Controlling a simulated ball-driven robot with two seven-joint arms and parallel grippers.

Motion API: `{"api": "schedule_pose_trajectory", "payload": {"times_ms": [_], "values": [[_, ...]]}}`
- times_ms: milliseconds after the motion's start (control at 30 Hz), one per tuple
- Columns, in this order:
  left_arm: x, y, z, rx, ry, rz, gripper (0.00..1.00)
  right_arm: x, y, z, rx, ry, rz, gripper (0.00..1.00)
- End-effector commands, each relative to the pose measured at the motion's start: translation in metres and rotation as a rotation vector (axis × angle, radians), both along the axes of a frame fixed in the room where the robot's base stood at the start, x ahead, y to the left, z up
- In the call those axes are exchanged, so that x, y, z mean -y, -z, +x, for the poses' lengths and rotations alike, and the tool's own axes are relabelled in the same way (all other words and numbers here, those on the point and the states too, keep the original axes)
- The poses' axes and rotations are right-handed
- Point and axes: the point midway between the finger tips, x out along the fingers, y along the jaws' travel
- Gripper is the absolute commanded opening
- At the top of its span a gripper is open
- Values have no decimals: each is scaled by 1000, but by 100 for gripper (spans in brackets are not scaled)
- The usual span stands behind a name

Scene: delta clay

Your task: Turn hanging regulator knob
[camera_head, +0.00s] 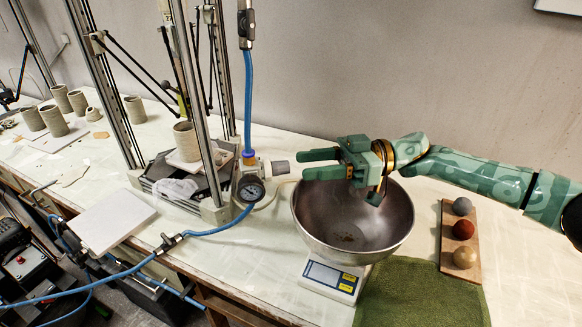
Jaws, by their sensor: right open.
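The regulator (251,168) hangs on a blue hose beside the metal frame of the clay printer. Its round gauge (251,189) sits below the body. Its grey knob (280,167) sticks out to the right. My right gripper (303,165) is open and empty, with its green fingers pointing left at the knob. The fingertips are just right of the knob's end, one above and one below its level in the picture. I cannot tell whether they touch it. My left gripper is out of view.
A metal bowl (315,232) on a scale (332,278) stands under my right gripper. A green towel (425,295) and a wooden board (447,240) with three balls lie to the right. The printer frame (208,120) stands close left of the regulator. Blue hose (215,231) crosses the table edge.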

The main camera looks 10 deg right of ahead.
Motion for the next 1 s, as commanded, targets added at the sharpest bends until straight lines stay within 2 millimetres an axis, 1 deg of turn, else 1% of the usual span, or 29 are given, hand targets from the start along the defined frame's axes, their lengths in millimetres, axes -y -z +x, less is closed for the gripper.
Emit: {"api": "schedule_pose_trajectory", "payload": {"times_ms": [33, 100, 233, 367, 567, 600, 667, 700, 733, 767, 1000], "values": [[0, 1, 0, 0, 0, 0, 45, -10, 0, 0, 1, -3, 1, 46], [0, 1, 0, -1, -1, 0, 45, -22, 0, -1, 1, -3, 0, 46], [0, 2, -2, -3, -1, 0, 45, -37, 0, 0, 2, -2, 0, 46], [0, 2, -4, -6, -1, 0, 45, -44, 0, 0, 2, 1, -1, 46], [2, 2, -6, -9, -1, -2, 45, -44, 0, 0, 2, 1, -1, 46], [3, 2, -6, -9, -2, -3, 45, -44, 0, 0, 2, 1, -1, 40], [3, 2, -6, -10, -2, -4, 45, -44, 0, 0, 2, 1, -1, 23], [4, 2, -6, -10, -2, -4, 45, -44, 0, 0, 2, 1, -1, 12], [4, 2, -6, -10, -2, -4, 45, -44, 0, 0, 2, 1, -1, 4], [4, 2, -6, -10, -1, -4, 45, -44, 0, 0, 2, 1, -1, 1], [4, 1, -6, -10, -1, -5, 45, -44, 0, 0, 15, 1, 0, 1]]}}
